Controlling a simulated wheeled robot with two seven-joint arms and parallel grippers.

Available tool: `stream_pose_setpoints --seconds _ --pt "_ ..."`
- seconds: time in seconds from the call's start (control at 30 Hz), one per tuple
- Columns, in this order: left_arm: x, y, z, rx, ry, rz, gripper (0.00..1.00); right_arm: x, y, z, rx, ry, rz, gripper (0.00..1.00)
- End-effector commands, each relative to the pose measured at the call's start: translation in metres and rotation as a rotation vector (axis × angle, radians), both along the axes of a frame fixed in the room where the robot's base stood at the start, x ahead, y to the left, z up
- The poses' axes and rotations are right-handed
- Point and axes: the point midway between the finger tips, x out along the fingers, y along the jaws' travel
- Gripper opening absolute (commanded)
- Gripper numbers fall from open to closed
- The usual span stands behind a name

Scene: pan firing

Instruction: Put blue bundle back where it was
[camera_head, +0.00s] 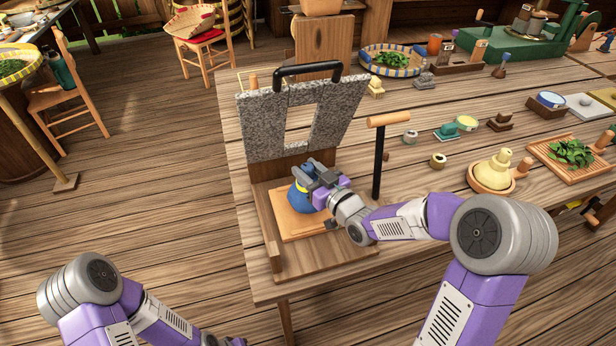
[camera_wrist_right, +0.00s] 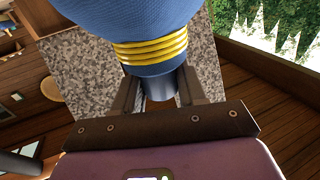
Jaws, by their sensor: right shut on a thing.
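The blue bundle (camera_head: 301,198) is a round blue cloth bag. In the right wrist view its body (camera_wrist_right: 158,22) fills the top, with yellow cord around the neck. My right gripper (camera_head: 322,178) is shut on the bundle's neck, with a finger on each side. The bundle is at the light wooden board (camera_head: 293,228) in the wooden press; I cannot tell whether it touches the board. The raised speckled stone plate (camera_head: 262,128), with a black handle, stands behind it. My left arm is at the bottom left; its gripper is cut off.
A black lever with a wooden grip (camera_head: 388,119) stands just right of the press. A bowl with a pale bundle (camera_head: 492,180), a slatted tray of leaves (camera_head: 545,168) and small pots are further right. Table between lever and bowl is mostly clear.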

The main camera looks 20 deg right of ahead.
Motion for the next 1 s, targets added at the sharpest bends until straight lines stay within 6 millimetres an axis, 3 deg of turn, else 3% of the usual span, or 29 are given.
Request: stream_pose_setpoints --seconds 0.1,0.47,0.5,0.63,1.0 --pt "0.0001 0.0000 -0.0051 0.000 0.000 0.000 0.43 0.0001 0.0001 -0.0116 0.000 -0.003 0.000 0.00" --pt "0.0001 0.0000 -0.0089 0.000 0.000 0.000 0.43 0.0002 0.0003 -0.0133 0.000 -0.005 0.000 0.00" --pt "0.0002 -0.0001 -0.0085 0.000 0.000 0.000 0.43 -0.0002 0.0002 -0.0147 -0.001 0.000 0.000 0.44" --pt "0.0002 0.0000 -0.0077 0.000 0.000 0.000 0.43 -0.0002 0.0002 -0.0140 -0.001 0.000 0.000 0.64" --pt "0.0001 0.0001 -0.0047 0.000 0.000 0.000 0.43 -0.0002 0.0002 -0.0117 0.000 0.000 0.000 0.66"
